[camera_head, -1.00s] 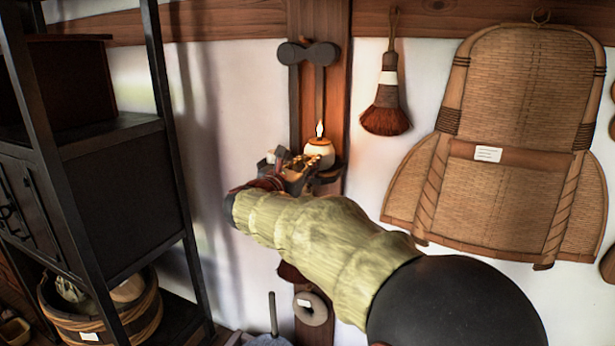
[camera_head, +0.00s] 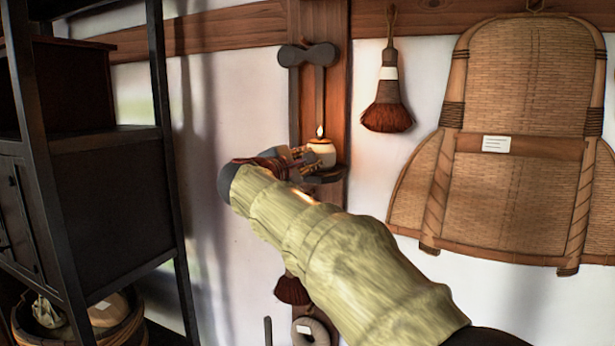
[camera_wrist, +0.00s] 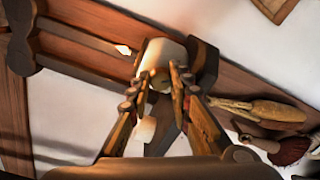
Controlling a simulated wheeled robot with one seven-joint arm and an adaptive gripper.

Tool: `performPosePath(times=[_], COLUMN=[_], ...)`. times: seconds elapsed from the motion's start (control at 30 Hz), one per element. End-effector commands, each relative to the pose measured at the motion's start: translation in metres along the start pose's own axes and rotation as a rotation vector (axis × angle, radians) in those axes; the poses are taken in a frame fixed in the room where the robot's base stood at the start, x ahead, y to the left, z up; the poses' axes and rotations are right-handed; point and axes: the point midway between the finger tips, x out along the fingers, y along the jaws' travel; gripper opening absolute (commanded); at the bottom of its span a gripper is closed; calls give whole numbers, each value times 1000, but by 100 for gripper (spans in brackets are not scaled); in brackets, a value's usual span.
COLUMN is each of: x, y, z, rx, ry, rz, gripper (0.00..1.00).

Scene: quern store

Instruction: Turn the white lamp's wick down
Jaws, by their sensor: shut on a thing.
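The white lamp (camera_head: 321,154) stands on a small dark bracket (camera_head: 328,174) on the wooden post, with a small flame (camera_head: 319,132) at its top. In the wrist view the lamp (camera_wrist: 164,52) is a pale cylinder lying sideways in the picture, its flame (camera_wrist: 123,50) at the left. My gripper (camera_head: 306,156) is at the lamp's left front side. In the wrist view my gripper (camera_wrist: 160,78) has its fingertips closed around a small brass-coloured knob (camera_wrist: 159,81) on the lamp's side. The fingers hide part of the knob and lamp.
A dark metal reflector or holder (camera_head: 308,54) is above the lamp. A brush (camera_head: 387,105) and a large woven carrier (camera_head: 520,130) hang on the wall to the right. A dark shelf unit (camera_head: 115,200) stands at left. White wall lies between shelf and post.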

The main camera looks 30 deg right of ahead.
Motion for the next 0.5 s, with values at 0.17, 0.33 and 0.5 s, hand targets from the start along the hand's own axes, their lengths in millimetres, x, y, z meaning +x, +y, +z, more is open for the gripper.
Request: performPosePath(times=[0.17, 0.33, 0.5], x=[1, 1, 1], y=[-7, -7, -6], z=[-3, -3, -3], rx=[166, 314, 440], ry=[5, 10, 14], rz=[-1, 0, 1], gripper=[0, 0, 0])
